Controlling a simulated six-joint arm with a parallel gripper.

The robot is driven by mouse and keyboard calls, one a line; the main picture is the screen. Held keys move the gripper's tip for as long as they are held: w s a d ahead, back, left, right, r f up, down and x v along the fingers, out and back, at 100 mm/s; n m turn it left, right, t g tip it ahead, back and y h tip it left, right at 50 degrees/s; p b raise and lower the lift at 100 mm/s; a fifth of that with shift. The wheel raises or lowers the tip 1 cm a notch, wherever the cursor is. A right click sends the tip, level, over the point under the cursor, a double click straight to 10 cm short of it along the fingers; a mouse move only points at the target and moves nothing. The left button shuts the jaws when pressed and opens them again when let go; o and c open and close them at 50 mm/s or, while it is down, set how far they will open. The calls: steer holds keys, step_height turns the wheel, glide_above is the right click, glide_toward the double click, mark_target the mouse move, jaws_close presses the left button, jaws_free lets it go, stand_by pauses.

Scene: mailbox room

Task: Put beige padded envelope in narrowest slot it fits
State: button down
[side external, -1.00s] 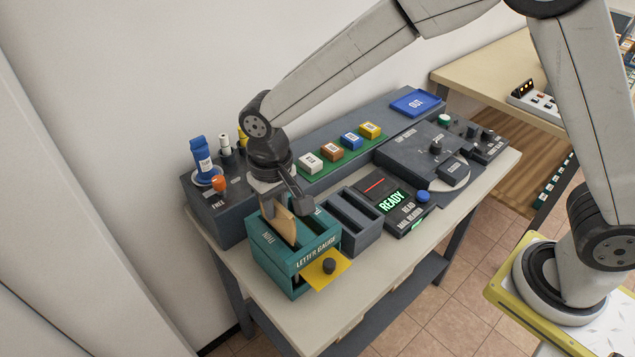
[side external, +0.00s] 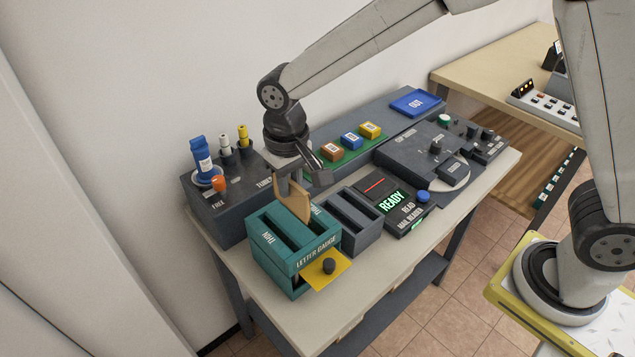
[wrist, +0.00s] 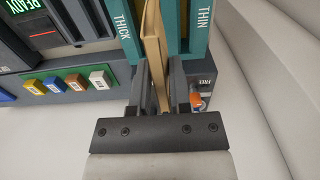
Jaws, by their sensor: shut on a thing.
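The beige padded envelope (side external: 292,200) is upright in my gripper (side external: 300,184), its flat face toward the left in the side view. It also shows edge-on between the two fingers in the wrist view (wrist: 153,40). My gripper is shut on it. The teal letter gauge (side external: 276,262) stands below, with slots labelled THIN on the left and THICK on the right. The envelope's lower edge is over the back right part of the gauge. I cannot tell whether it touches the gauge. In the wrist view it shows between the THICK and THIN labels.
A dark slotted holder (side external: 352,218) stands right of the gauge, beside the mail reader (side external: 397,207), which reads READY. Tubes and an orange knob (side external: 219,185) stand at the back left.

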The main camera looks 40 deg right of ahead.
steer(key=d, duration=0.1)
steer(key=d+r, duration=0.1)
steer(key=shift+d+r, duration=0.2)
steer(key=shift+d, duration=0.1)
steer(key=shift+f, duration=0.1)
steer(key=shift+f, duration=2)
steer(key=shift+f, duration=1.55)
stand_by(0.3)
steer(key=shift+c, duration=1.2)
jaws_free()
steer(key=shift+r, duration=0.1)
